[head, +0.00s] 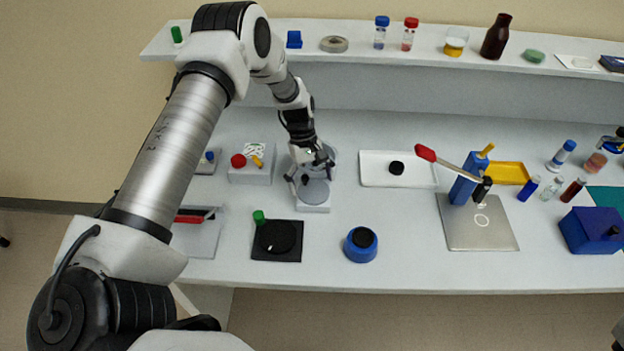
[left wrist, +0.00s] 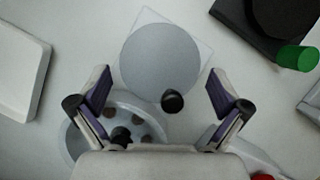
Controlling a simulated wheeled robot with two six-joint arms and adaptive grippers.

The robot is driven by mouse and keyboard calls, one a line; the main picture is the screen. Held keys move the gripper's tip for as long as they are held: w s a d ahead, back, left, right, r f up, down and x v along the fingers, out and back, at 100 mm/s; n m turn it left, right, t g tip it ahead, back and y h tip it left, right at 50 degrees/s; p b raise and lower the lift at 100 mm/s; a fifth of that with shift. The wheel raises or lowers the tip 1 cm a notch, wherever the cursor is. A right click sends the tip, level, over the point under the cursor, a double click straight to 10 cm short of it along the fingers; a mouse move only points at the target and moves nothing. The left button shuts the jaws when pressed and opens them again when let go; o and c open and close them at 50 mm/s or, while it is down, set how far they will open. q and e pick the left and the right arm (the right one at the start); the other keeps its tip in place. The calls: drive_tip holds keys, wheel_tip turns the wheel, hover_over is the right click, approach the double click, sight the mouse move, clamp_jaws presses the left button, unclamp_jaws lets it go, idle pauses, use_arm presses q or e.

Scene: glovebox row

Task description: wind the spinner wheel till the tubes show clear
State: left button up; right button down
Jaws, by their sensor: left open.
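The spinner has a flat grey wheel (head: 314,192) on a pale base, and a round pale bowl behind it. In the left wrist view the wheel (left wrist: 158,58) shows whole, with a black knob (left wrist: 172,100) at its rim. The bowl (left wrist: 73,142) holds several dark reddish-brown tube ends (left wrist: 138,112) around a black hub; they do not look clear. My left gripper (head: 311,176) points down over the spinner. Its fingers (left wrist: 159,76) are open, one to each side of the wheel, with the knob between them, apart from both. My right gripper is out of view.
A black plate with a dark dial (head: 277,237) and green knob stands just in front-left. A box with a red button (head: 238,161) is at the left. A white tray (head: 370,170) lies to the right, and a blue round pot (head: 361,245) at front right. A shelf runs behind.

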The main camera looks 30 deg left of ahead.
use_arm(q)
drive_tip(key=shift+s+d+r, duration=0.1)
drive_tip(key=c, duration=1.1)
drive_tip(key=shift+s, duration=0.1)
drive_tip(key=shift+c, duration=1.1)
drive_tip(key=shift+s, duration=0.3)
drive_tip(key=c, duration=0.3)
drive_tip(key=shift+c, duration=0.3)
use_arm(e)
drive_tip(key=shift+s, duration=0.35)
